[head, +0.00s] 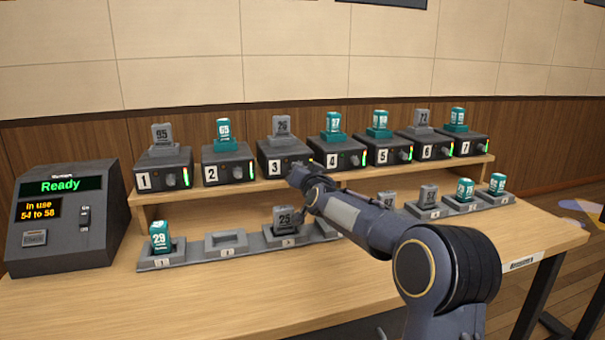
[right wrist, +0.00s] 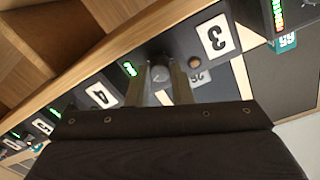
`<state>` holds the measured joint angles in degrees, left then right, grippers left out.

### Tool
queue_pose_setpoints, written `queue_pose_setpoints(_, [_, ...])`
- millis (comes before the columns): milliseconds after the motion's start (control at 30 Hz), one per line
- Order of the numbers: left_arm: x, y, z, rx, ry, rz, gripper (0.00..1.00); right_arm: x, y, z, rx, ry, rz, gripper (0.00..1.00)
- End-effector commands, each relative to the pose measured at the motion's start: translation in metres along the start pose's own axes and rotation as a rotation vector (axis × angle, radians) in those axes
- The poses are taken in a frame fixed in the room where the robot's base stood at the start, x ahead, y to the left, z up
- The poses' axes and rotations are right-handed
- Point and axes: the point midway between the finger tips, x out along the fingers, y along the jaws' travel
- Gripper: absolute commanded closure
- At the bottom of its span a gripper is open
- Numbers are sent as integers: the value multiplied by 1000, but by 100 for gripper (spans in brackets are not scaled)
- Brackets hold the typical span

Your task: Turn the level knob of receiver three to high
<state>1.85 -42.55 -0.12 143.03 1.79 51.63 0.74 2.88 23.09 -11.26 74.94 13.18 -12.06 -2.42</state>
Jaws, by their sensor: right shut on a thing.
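Receiver three (head: 268,168) is a dark box with a white "3" label, on the wooden shelf. In the right wrist view receiver three (right wrist: 196,62) appears upside down. Its level knob (right wrist: 160,71) sits between the two fingers of my right gripper (right wrist: 161,82), which is shut on it. A short green light bar (right wrist: 130,68) is lit beside the knob. In the head view my right gripper (head: 297,174) reaches the front of receiver three and hides the knob. The knob's exact pointing angle cannot be told. My left gripper is not in view.
Receivers two (head: 226,170) and four (head: 330,158) stand close on either side. Below the shelf (head: 220,190), several numbered holders with teal or grey packs line the table (head: 210,290). A console (head: 66,215) reading "Ready" stands at the left.

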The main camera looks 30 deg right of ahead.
Motion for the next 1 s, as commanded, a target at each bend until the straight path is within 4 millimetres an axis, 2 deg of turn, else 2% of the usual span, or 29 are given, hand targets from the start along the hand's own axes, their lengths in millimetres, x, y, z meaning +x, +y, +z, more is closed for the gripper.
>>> queue_pose_setpoints(1000, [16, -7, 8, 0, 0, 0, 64, 0, 1, 0, 928, -49, 1, 100])
